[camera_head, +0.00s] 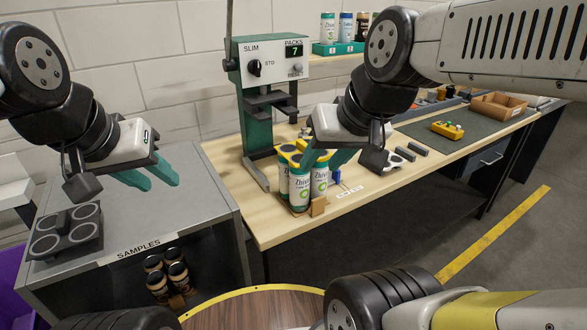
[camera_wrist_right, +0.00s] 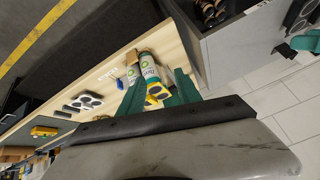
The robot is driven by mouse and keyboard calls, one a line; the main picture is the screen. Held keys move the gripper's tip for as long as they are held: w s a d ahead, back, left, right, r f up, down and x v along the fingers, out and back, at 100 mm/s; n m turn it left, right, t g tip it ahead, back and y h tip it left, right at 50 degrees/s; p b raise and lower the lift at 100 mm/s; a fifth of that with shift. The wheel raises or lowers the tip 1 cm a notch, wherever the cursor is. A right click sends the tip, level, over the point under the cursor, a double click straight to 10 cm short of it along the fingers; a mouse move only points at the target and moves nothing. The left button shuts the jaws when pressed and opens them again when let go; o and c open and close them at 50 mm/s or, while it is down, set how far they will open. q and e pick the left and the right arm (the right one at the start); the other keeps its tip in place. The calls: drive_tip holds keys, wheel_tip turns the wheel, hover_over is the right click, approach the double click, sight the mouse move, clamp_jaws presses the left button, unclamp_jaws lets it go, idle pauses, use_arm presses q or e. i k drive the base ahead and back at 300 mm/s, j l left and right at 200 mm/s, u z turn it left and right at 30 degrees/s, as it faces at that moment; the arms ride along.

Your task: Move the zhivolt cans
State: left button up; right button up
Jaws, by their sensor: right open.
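A pack of white and green zhivolt cans (camera_head: 300,187) with a yellow top carrier stands upright on the wooden bench, in front of the green machine. The cans also show in the right wrist view (camera_wrist_right: 149,68), between the green fingers. My right gripper (camera_head: 324,160) is open, its fingers down around the top of the pack; I cannot tell whether they touch it. My left gripper (camera_head: 150,179) is open and empty above the grey samples table, left of the machine. The right gripper hides part of the pack.
The packing machine (camera_head: 268,110) shows 7 packs. A dark four-ring holder (camera_head: 66,231) sits on the samples table (camera_head: 205,190), with dark cans (camera_head: 167,275) on its lower shelf. More cans (camera_head: 345,28) stand in a teal tray on the wall shelf. A yellow box (camera_head: 447,130) lies on the bench's right.

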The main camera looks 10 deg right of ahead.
sight(302, 193)
drive_tip(key=k+j, duration=0.25)
drive_tip(key=j, duration=0.15)
drive_tip(key=k+j, duration=0.2)
drive_tip(key=j, duration=0.2)
drive_tip(key=k+j+z, duration=0.1)
drive_tip(key=k+j, duration=0.15)
drive_tip(key=j, duration=0.15)
